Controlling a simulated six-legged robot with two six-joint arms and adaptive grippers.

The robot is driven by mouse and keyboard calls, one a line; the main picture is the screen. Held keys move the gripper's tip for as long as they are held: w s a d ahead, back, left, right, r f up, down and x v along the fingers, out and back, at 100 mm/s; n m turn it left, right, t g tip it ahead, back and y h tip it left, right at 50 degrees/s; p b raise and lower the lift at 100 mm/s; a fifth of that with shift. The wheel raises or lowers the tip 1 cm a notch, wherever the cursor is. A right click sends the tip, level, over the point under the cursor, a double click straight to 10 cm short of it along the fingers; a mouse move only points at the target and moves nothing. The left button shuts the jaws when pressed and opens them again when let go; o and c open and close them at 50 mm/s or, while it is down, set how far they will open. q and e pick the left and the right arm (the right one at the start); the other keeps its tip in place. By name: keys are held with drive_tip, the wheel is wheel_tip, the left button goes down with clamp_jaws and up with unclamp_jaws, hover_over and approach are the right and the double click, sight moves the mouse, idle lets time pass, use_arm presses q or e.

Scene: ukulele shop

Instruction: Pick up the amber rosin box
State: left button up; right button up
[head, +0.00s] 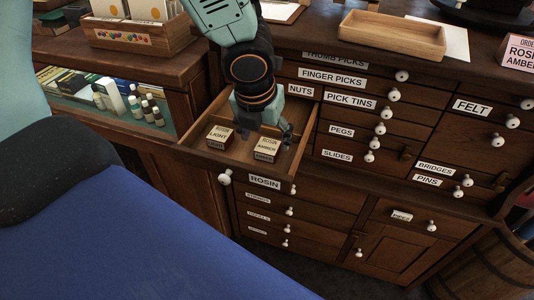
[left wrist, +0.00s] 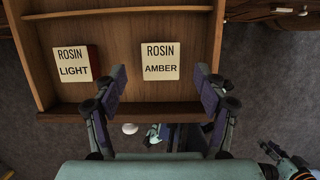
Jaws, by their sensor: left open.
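The amber rosin box (head: 266,148) is a small box with a cream top lettered ROSIN AMBER. It lies in the open rosin drawer (head: 211,163), on the right. In the left wrist view the amber rosin box (left wrist: 160,62) has its label face up. My left gripper (head: 267,132) is open above the drawer, close to the box. In the left wrist view its fingertips (left wrist: 162,88) are spread wider than the box, one to each side and just short of it, with nothing between them.
A similar rosin light box (head: 218,136) lies left of the amber one, with a gap between. The drawer walls surround both. Labelled drawers with white knobs (head: 394,95) stand to the right. A wooden tray (head: 393,36) is on the cabinet top. A glass case (head: 120,110) is left.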

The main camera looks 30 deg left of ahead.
sight(268, 145)
use_arm(q)
drive_tip(key=b+x, duration=0.1)
drive_tip(key=x, duration=0.2)
drive_tip(key=shift+d+b, duration=0.1)
drive_tip(key=shift+b, duration=0.25)
drive_tip(key=shift+w+f, duration=0.2)
drive_tip(key=shift+s+r, duration=0.1)
drive_tip(key=shift+r, duration=0.05)
drive_tip(key=shift+s+r, duration=0.15)
drive_tip(key=shift+s, duration=0.05)
drive_tip(key=c, duration=0.3)
drive_tip(key=shift+w+f, duration=0.2)
drive_tip(key=shift+w, duration=0.05)
drive_tip(key=c, duration=0.5)
drive_tip(key=shift+s+r, duration=0.15)
drive_tip(key=c, duration=0.3)
